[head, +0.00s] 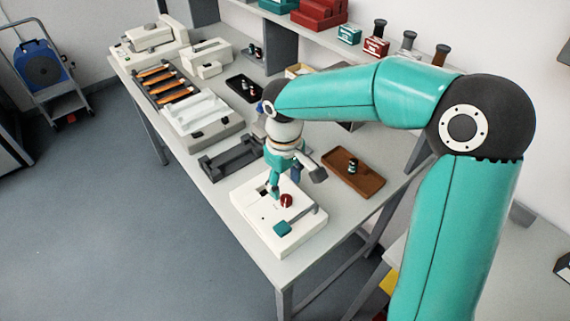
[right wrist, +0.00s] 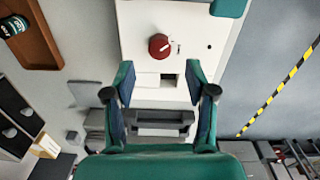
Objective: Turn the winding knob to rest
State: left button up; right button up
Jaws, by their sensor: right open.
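The winding knob (head: 287,200) is a round red knob on top of a white box-shaped device (head: 262,228) at the near end of the bench. In the right wrist view the knob (right wrist: 159,46) lies just beyond the fingertips, with small dark marks at its right. Which way the knob is turned is too small to tell. My right gripper (head: 272,187) points down over the device, beside the knob on its left in the head view. In the right wrist view its fingers (right wrist: 160,76) are spread, empty and apart from the knob. My left gripper is out of view.
The device also carries a teal block (head: 282,228) and a dark slot. A brown tray (head: 353,174) with a small bottle stands to the right. A dark grey holder (head: 230,156) and a white unit (head: 200,115) stand farther back.

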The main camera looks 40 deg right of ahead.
aim_at(285, 198)
notch_tip(285, 198, up, 7)
jog(key=shift+f, duration=0.2)
dwell(0.4)
